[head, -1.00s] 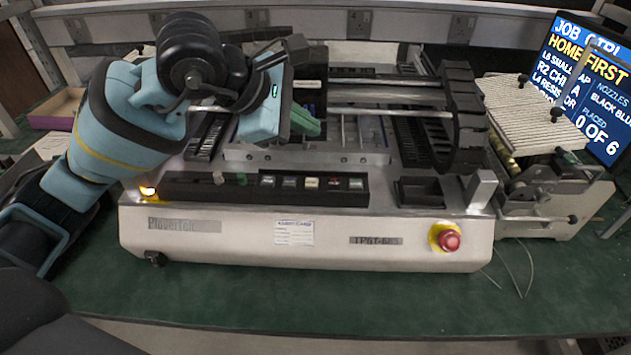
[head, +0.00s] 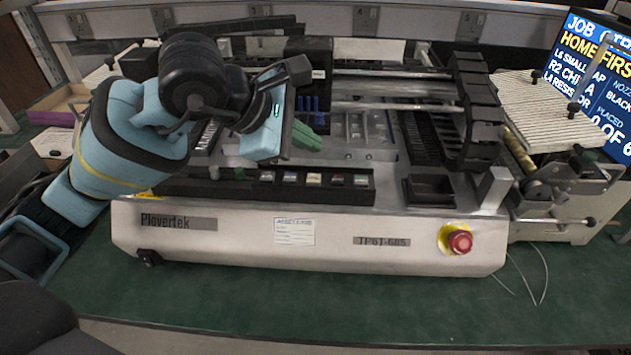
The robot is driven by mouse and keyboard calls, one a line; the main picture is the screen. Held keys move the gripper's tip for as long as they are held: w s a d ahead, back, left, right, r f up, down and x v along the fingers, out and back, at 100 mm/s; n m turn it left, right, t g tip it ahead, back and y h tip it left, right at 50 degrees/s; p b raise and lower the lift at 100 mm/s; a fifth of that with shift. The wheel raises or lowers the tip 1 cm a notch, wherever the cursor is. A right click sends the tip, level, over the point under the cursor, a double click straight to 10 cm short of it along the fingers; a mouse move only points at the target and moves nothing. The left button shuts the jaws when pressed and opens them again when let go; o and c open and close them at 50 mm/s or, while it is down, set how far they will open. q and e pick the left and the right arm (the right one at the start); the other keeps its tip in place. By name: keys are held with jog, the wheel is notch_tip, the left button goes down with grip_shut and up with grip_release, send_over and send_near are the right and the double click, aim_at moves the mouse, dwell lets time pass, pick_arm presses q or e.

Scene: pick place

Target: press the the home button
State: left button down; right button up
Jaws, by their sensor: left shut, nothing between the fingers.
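A pale bench machine marked "Plovertek" (head: 390,262) stands on the green table. A black control strip (head: 220,188) runs along its front top edge, with a row of small buttons (head: 314,179) in white, grey, red and green tones. Their labels are too small to read, so I cannot tell which is the home button. My left gripper (head: 308,137) is shut and empty. Its green fingers are behind and above the button row in the picture, with no visible contact with a button. My right gripper is not in view.
A red stop button (head: 459,241) on a yellow base sits at the machine's front right. A screen (head: 590,85) at the right reads "HOME FIRST". Rails and a black cable chain (head: 480,115) lie behind the strip. The table's front (head: 330,305) is clear.

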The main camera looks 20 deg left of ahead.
aim_at(307, 180)
pick_arm(q)
notch_tip(307, 180, down, 4)
jog(key=shift+r+b, duration=0.2)
jog(key=shift+b, duration=0.7)
jog(key=shift+f, duration=0.25)
dwell(0.6)
dwell(0.5)
jog(key=shift+f+b, duration=0.4)
jog(key=shift+b, duration=0.05)
jog(key=shift+f, duration=0.2)
dwell(0.3)
